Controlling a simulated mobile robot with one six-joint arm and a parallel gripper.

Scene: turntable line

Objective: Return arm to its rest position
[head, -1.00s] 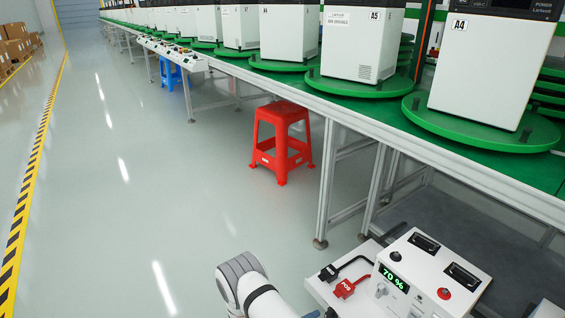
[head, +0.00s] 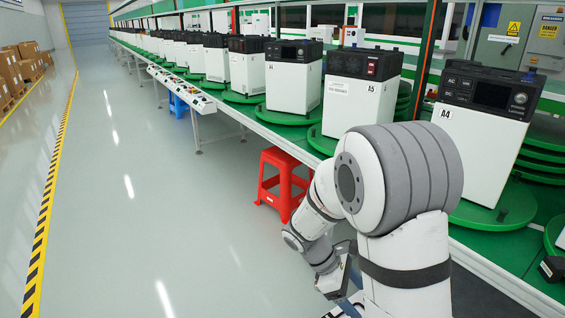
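My arm is folded in the right half of the head view, with its large grey-and-white joint raised in front of the turntable line. From there it bends down and left. My gripper (head: 338,282) hangs low near the bottom edge, below the red stool. It is small and partly hidden beside my own arm. I cannot make out its fingers or anything held in them.
A green-topped line with turntables (head: 490,215) carries white units, among them A4 (head: 475,150) and A5 (head: 350,105). A red stool (head: 283,185) stands at its edge, partly behind my arm. A blue stool (head: 178,106) is farther off.

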